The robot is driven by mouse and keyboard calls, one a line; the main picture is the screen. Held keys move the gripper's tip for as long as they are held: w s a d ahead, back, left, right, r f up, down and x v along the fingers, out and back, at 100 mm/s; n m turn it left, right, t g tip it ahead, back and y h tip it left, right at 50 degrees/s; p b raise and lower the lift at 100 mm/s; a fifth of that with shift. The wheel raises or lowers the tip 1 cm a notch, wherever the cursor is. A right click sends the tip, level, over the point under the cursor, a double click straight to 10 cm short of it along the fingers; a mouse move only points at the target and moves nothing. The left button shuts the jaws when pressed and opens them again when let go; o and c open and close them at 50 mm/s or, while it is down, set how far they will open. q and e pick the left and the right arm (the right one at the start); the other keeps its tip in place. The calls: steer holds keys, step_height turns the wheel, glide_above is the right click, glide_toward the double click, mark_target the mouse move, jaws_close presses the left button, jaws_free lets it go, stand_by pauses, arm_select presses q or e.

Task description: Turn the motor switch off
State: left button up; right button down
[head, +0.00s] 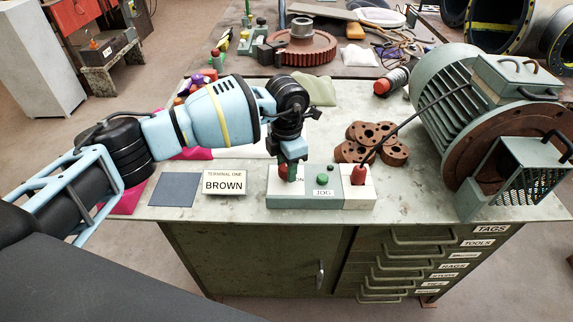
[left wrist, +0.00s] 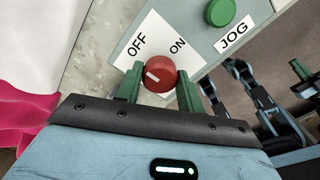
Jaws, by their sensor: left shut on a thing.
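The motor switch is a red round knob (left wrist: 160,73) on a white plate marked OFF and ON in the left wrist view. A white mark on the knob lies on its left side, the side of the OFF label. My left gripper (left wrist: 160,84) is shut on the knob, a green finger on each side. In the head view the left gripper (head: 290,163) reaches down to the knob (head: 283,173) on the left of the switch box (head: 322,199), hiding part of its label. Blue and dark parts at the right of the left wrist view seem to be my right gripper, partly cut off.
A green JOG button (head: 322,180) and a red plug (head: 358,174) with a black cable sit right of the knob. The motor (head: 440,100) stands at the right. Brown flanges (head: 370,142) lie behind the box. A BROWN card (head: 225,183) lies left.

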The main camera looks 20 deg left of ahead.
arm_select(q)
steer(key=o, duration=1)
steer(key=shift+r, duration=0.1)
steer(key=shift+r, duration=3.85)
